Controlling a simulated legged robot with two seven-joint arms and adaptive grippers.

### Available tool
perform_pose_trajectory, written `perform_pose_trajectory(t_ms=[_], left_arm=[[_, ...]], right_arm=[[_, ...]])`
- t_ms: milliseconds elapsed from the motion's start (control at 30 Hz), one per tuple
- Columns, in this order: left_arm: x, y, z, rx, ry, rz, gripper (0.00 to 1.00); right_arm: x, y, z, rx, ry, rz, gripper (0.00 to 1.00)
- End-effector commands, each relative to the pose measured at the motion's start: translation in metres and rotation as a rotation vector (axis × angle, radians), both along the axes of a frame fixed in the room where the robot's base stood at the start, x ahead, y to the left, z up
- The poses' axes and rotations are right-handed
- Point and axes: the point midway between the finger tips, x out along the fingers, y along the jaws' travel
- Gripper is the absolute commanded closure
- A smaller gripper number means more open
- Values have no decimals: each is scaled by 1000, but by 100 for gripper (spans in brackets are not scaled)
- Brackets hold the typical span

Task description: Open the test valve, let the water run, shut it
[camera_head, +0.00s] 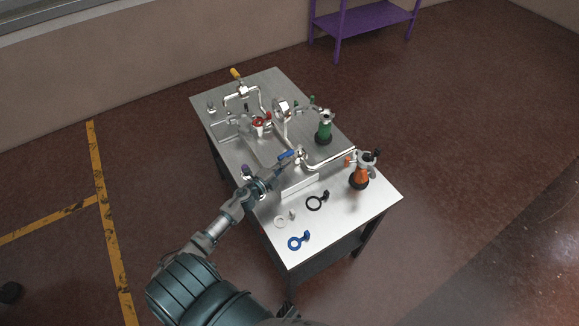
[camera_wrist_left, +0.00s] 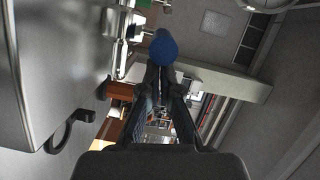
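The piping rig stands on a steel table (camera_head: 370,206). A blue lever handle (camera_head: 287,155) sits on the pipe near the middle of the table, likely the test valve. My left gripper (camera_head: 279,168) reaches in from the left, with its fingertips at or just short of this handle. In the left wrist view the blue handle (camera_wrist_left: 163,46) is seen nearly end-on, just beyond the fingertips (camera_wrist_left: 164,78). The fingers converge with a narrow gap; whether they hold the handle I cannot tell. No running water can be made out. My right gripper is not in view.
A green fitting (camera_head: 324,128) and an orange one (camera_head: 359,176) stand on the right side. A red handwheel (camera_head: 262,121) and a yellow handle (camera_head: 235,73) are farther back. Blue (camera_head: 297,243), black (camera_head: 315,203) and white (camera_head: 280,222) rings lie at the front.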

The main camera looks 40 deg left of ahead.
Motion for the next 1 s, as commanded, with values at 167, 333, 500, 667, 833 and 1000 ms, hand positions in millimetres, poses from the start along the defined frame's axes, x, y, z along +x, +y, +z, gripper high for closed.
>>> perform_pose_trajectory(t_ms=[167,333,500,667,833,1000], left_arm=[[0,9,-2,3,3,-70,100],[0,12,-1,1,2,-106,100],[1,13,-1,2,2,-117,100],[1,13,-1,2,2,-117,100],[1,13,-1,1,2,-116,100],[2,12,1,1,1,-115,100]], right_arm=[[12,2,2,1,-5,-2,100],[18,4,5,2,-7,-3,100],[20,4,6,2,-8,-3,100],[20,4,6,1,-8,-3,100],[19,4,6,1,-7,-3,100],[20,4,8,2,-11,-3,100]])
